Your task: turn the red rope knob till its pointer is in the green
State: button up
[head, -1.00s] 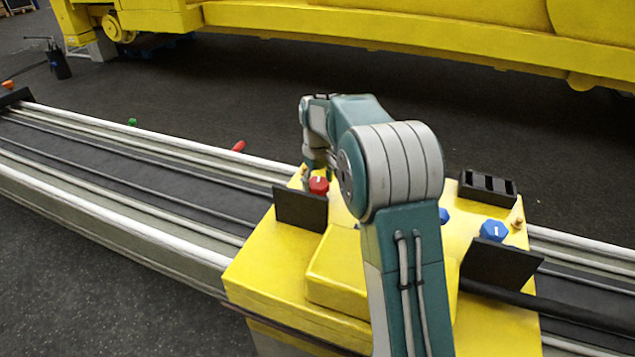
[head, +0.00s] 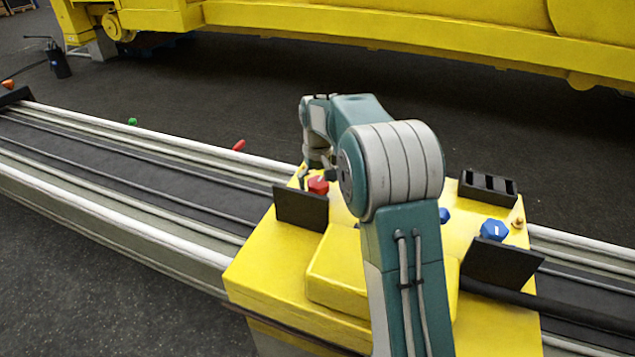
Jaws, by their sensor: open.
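The red rope knob (head: 318,186) sits on top of the yellow machine block, behind a small black upright plate at the block's left end. My gripper (head: 318,172) is right above and beside the knob, small and partly hidden by my own arm. Its fingers look spread. I cannot tell whether they touch the knob. The knob's pointer and any green zone are not visible from here.
The yellow block (head: 262,262) rides on long pale rails (head: 120,232). A black plate (head: 300,209) stands before the red knob. A blue knob (head: 494,230), another black plate (head: 500,262) and a black slotted box (head: 488,187) are at right. A large yellow machine (head: 380,25) spans the back.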

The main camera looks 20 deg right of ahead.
aim_at(317, 181)
notch_tip(317, 181, up, 12)
dwell(0.6)
